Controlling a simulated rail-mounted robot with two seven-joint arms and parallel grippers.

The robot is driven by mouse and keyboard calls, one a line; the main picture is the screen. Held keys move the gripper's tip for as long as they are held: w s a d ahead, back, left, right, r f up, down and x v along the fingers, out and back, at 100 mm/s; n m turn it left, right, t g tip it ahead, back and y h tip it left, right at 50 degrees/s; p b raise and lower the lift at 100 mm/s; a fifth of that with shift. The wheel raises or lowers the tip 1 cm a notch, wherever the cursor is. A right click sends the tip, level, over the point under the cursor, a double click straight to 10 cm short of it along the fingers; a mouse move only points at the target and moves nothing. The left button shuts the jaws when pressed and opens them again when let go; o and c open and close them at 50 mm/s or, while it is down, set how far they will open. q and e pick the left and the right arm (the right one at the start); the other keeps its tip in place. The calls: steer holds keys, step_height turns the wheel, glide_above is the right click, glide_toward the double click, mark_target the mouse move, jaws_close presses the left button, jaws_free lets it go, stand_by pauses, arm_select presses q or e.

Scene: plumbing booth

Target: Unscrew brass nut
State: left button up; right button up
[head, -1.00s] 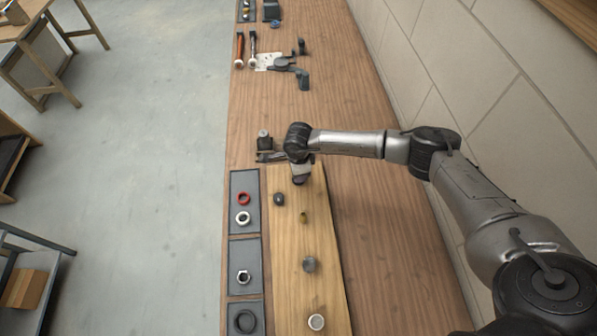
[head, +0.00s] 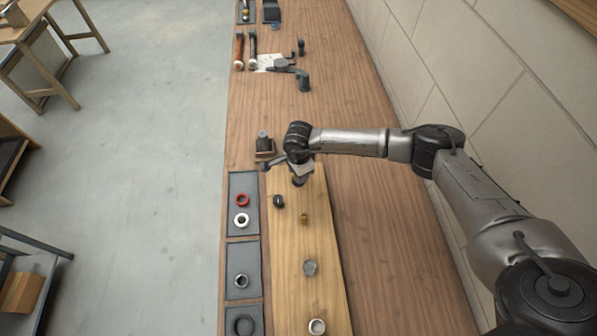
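A small brass-coloured piece (head: 304,218) stands on the light wooden board (head: 325,245); it is too small to tell whether it is the nut or a fitting bearing it. My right gripper (head: 270,163) is at the far end of this board, beyond the brass piece and apart from it. It hangs low by a dark fitting (head: 298,182), and I cannot tell whether they touch. Its fingers are small and partly hidden by the wrist, so their opening is unclear. My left gripper is not in view.
The board also bears a dark fitting (head: 278,201), a grey fitting (head: 310,268) and a white ring (head: 317,326). Grey trays left of it hold a red ring (head: 242,200) and other rings. Tools lie farther back. The bench right of the board is clear.

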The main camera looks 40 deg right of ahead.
steer(key=o, duration=1.6)
steer(key=shift+r, duration=0.1)
steer(key=shift+r+p, duration=1.7)
steer(key=shift+r, duration=0.75)
steer(key=shift+m, duration=0.3)
